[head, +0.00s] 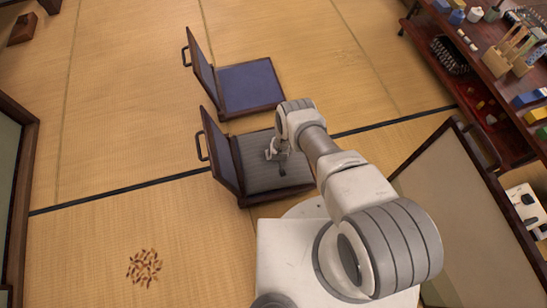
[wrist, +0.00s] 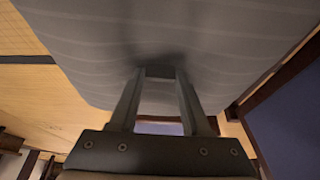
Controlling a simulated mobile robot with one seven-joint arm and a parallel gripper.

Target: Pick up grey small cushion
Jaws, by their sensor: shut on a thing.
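The grey small cushion (head: 262,180) has faint pale stripes. In the head view it is at the seat of the nearer legless floor chair (head: 224,150), beside its backrest; I cannot tell whether it still touches the seat. My gripper (head: 278,154) is at the cushion's far right part, partly hidden by my arm. In the wrist view the cushion (wrist: 215,35) fills the upper part, and my gripper's two fingers (wrist: 160,74) are closed on its fabric. The exact pinch is in shadow.
A second floor chair with a blue seat (head: 248,86) stands just behind. A low dark shelf (head: 487,62) with small goods is at the right, near a framed panel (head: 475,225). Brown scraps (head: 145,267) lie on the tatami at lower left. The left floor is mostly clear.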

